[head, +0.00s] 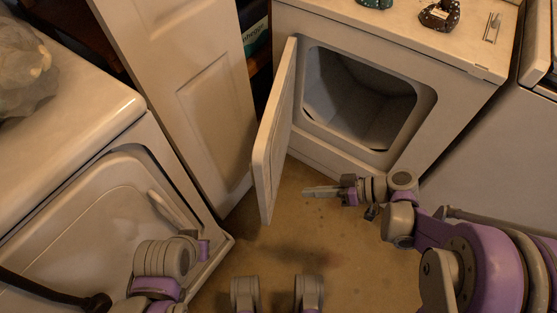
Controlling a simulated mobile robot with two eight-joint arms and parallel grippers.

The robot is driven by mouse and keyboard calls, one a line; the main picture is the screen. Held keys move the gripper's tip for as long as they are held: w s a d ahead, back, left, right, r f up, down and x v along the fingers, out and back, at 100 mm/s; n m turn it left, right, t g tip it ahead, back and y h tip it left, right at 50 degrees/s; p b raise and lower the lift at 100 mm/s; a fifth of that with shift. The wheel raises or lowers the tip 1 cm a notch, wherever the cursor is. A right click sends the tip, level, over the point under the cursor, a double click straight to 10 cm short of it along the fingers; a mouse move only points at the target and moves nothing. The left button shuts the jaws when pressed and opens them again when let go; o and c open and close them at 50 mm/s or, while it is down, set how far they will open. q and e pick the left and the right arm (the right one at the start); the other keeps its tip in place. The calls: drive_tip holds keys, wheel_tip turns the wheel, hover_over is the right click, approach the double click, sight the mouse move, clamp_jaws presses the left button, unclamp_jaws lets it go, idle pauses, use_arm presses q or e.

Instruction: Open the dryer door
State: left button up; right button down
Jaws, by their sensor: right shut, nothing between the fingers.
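The dryer (445,92) is a white box at the upper right. Its door (274,138) stands swung out to the left, seen nearly edge-on, and the dark drum opening (360,98) is uncovered and looks empty. My right gripper (308,191) is below the opening, pointing left toward the door's inner side, with a gap between its fingertips and the door. It is shut and empty. My left arm (165,262) shows at the lower left in front of another white machine; its fingers cannot be made out.
A second white appliance (75,140) with a closed front panel fills the left side. A white panelled door (195,100) stands behind the dryer door. Small items, including a dark spotted one (439,14), lie on the dryer top. The brown floor (270,235) between is clear.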

drive_tip(key=w+d+r+n+t+y+p, duration=0.1)
drive_tip(key=w+d+r+n+y, duration=0.15)
drive_tip(key=n+y, duration=0.2)
use_arm(q)
drive_tip(key=shift+b, duration=0.7)
use_arm(e)
drive_tip(key=n, duration=0.2)
approach(265, 169)
drive_tip(key=shift+m+y, duration=0.25)
drive_tip(key=shift+y, duration=0.1)
drive_tip(key=x, duration=0.2)
drive_tip(key=f+x, duration=0.1)
drive_tip(key=x, duration=0.3)
drive_tip(key=shift+w+a+f, duration=0.15)
drive_tip(key=shift+w+a, duration=0.15)
drive_tip(key=shift+a, duration=0.05)
